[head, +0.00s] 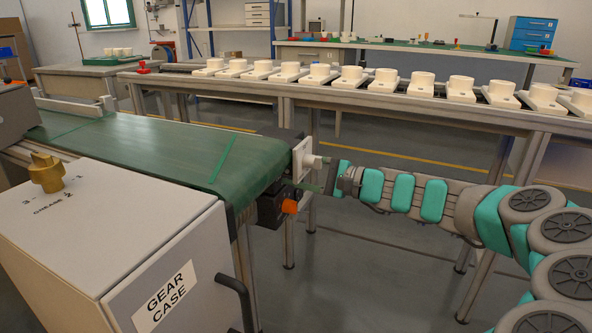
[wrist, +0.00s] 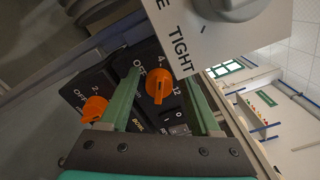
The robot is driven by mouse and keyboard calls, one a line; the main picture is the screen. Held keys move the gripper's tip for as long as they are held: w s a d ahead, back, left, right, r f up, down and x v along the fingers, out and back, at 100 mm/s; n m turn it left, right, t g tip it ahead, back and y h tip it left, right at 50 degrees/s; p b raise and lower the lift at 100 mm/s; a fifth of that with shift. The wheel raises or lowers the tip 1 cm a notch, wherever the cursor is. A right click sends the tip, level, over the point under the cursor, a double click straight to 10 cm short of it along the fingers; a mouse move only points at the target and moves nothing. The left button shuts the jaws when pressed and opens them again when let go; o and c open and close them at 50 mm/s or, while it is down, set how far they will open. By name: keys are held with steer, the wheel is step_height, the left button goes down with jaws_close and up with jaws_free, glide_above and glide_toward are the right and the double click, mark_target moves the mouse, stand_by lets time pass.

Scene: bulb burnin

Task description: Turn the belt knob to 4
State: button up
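Two orange knobs show on black control panels in the wrist view. The upper knob (wrist: 159,86) has the marks OFF, 4 and 12 around it. The lower left knob (wrist: 95,108) has OFF and a 2 beside it. The name labels are partly hidden, so I cannot tell which is the belt knob. My gripper (wrist: 164,77) is open, its green fingers to either side of the upper knob in the picture; contact cannot be told. In the head view an orange knob (head: 289,207) shows below the conveyor's end, with my gripper just to its right.
A white plate (wrist: 200,40) marked TIGHT, with a grey knob (wrist: 228,5), sits close above the fingers. The green conveyor belt (head: 150,145) runs behind the gear case (head: 130,250), which has a brass knob (head: 47,172). A rack of white fixtures (head: 352,77) stands behind.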

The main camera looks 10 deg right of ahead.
steer(key=v, duration=0.7)
steer(key=shift+s+d+p, duration=0.25)
steer(key=shift+s+p, duration=0.05)
steer(key=shift+p, duration=0.05)
stand_by(0.4)
